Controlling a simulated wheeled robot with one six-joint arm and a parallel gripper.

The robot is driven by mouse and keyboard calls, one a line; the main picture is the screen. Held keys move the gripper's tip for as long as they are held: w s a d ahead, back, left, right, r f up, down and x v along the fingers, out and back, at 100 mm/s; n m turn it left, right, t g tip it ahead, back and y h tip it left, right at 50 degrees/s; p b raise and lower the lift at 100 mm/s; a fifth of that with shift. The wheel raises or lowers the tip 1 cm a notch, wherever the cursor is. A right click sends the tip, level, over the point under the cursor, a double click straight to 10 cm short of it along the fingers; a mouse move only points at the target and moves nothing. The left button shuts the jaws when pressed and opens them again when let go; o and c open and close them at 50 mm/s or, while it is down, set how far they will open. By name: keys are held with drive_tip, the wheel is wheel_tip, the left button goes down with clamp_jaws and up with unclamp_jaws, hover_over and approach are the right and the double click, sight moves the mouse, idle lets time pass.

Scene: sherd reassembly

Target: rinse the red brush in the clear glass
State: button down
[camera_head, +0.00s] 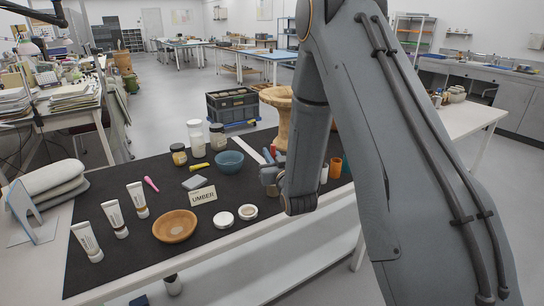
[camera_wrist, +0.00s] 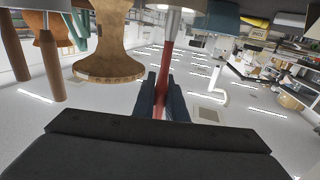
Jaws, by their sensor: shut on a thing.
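My gripper (camera_wrist: 162,98) is shut on the red brush (camera_wrist: 168,48), whose handle stands between the two dark fingers in the wrist view. The brush runs to a pale round part at the top edge, where its far end is not clear. In the head view my gripper (camera_head: 272,176) hangs over the right part of the black mat, and a bit of red (camera_head: 272,149) shows just above it. I cannot make out the clear glass in either view; my arm covers part of the mat's right end.
A large wooden stand (camera_head: 277,101) is behind my gripper. Orange (camera_head: 335,167) and white (camera_head: 323,174) cups are to the right.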

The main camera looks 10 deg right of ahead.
wheel_tip(320, 180, up, 7)
drive_tip(key=p, duration=0.3)
drive_tip(key=shift+p, duration=0.4)
idle(1.0)
wheel_tip(320, 180, up, 3)
drive_tip(key=shift+f+p, duration=0.1)
drive_tip(key=shift+p, duration=0.7)
